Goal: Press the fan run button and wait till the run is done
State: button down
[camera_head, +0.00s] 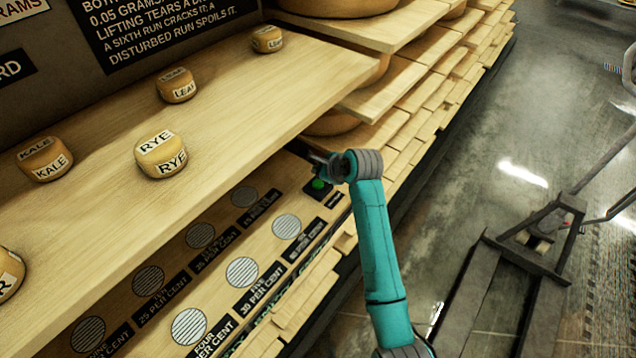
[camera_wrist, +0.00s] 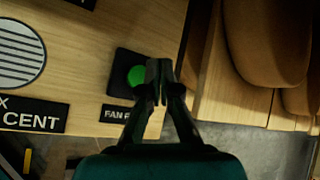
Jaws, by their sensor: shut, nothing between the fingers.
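The fan run button is a green round button (camera_head: 318,184) on a dark square base, at the right end of the lower shelf. It also shows in the wrist view as a green disc (camera_wrist: 136,76), partly covered by my gripper. A label starting "FAN" (camera_wrist: 115,114) lies beside it, the rest hidden. My gripper (camera_wrist: 160,68) is shut and empty, its fingertips over the right edge of the button's base. I cannot tell whether the fingertips touch the button. In the head view my gripper (camera_head: 318,158) is small and partly hidden by my wrist.
Round grilles (camera_head: 242,271) with per cent labels line the lower shelf (camera_head: 215,275). The upper shelf (camera_head: 240,130) overhangs it and holds small labelled cheeses, such as RYE (camera_head: 160,155). Large cheese wheels (camera_wrist: 265,45) stand to the right. A pallet truck (camera_head: 520,255) stands on the open floor.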

jog(key=shift+r, duration=1.3)
jog(key=shift+s, duration=0.1)
